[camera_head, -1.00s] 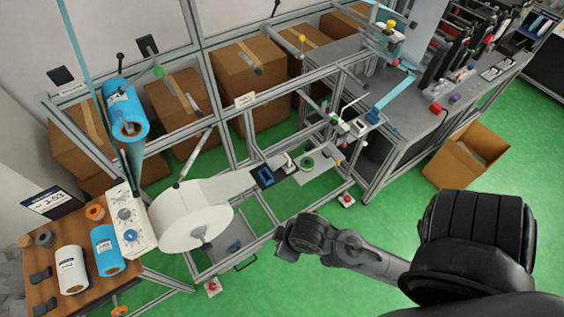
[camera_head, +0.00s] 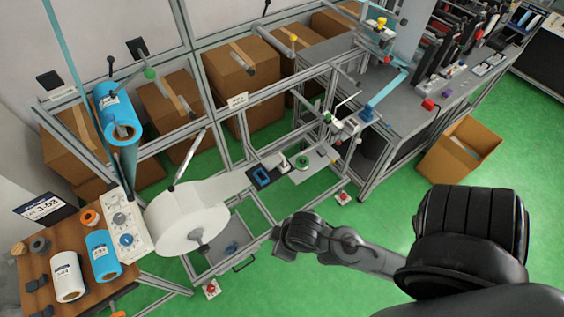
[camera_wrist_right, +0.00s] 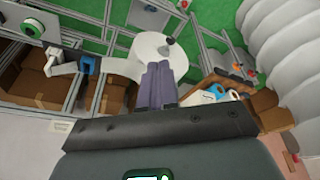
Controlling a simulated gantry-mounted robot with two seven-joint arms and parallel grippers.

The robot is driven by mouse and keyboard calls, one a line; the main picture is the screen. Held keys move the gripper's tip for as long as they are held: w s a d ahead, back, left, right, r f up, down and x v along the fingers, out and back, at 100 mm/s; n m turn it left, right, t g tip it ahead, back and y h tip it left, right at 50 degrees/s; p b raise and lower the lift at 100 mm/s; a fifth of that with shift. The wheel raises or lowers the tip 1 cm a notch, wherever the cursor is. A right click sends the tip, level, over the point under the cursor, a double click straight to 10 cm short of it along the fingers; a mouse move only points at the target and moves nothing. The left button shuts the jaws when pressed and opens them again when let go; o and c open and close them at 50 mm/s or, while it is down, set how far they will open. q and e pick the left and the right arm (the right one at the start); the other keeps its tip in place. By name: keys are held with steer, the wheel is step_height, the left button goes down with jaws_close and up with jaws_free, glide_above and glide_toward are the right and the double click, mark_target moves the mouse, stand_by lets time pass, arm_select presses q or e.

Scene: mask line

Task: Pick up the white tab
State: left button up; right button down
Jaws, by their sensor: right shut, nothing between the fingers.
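A large white roll (camera_head: 188,216) has a white strip (camera_head: 228,183) running from it toward a blue frame (camera_head: 261,177). A small white piece (camera_head: 283,163) stands beside the frame, next to a green disc (camera_head: 302,162); I cannot tell whether it or the strip's end is the white tab. In the right wrist view the white piece (camera_wrist_right: 52,62) is at left, the blue frame (camera_wrist_right: 88,66) beside it. My right gripper (camera_wrist_right: 158,70) is shut and empty, its fingertips overlapping the roll (camera_wrist_right: 150,50) in that picture. My left gripper is not in view.
A wooden table (camera_head: 88,293) holds blue and white rolls at lower left. A blue roll (camera_head: 119,118) hangs above a white control box (camera_head: 126,228). Metal frame rails surround the line. Cardboard boxes (camera_head: 241,80) stand behind.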

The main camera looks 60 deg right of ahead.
steer(key=shift+c, duration=2)
jaws_free()
